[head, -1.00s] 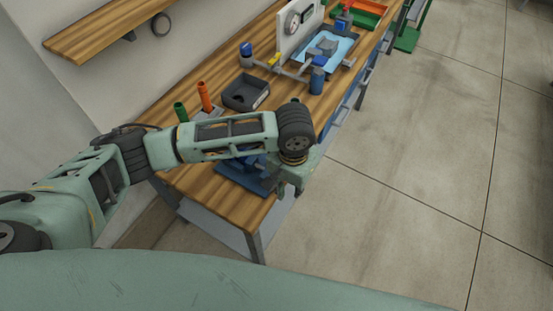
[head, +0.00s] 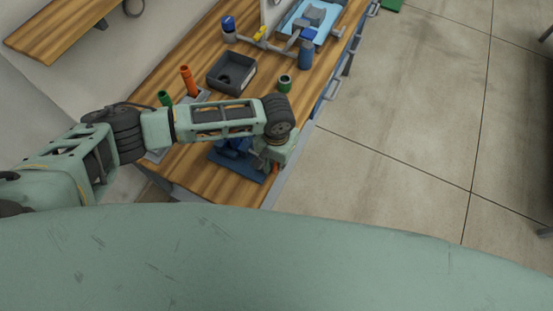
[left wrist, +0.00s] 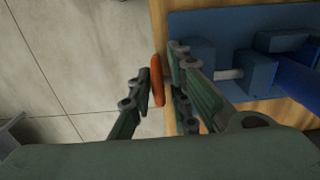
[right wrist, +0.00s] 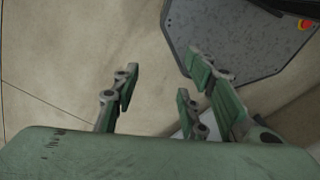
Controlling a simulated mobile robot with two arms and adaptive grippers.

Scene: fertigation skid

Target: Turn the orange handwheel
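The orange handwheel (left wrist: 157,82) shows edge-on in the left wrist view, on a short shaft at the side of a blue fixture (left wrist: 235,35). In the head view my left gripper (head: 272,158) is at the bench's right edge beside the blue fixture (head: 232,158). Only a sliver of orange shows there; the arm hides most of the wheel. My right gripper (right wrist: 160,82) is open and empty above the floor.
On the wooden bench (head: 200,178) stand a dark bin (head: 232,72), an orange cylinder (head: 188,80), a green cylinder (head: 165,98) and a small green-topped pot (head: 285,84). Blue-capped piping (head: 306,54) is farther back.

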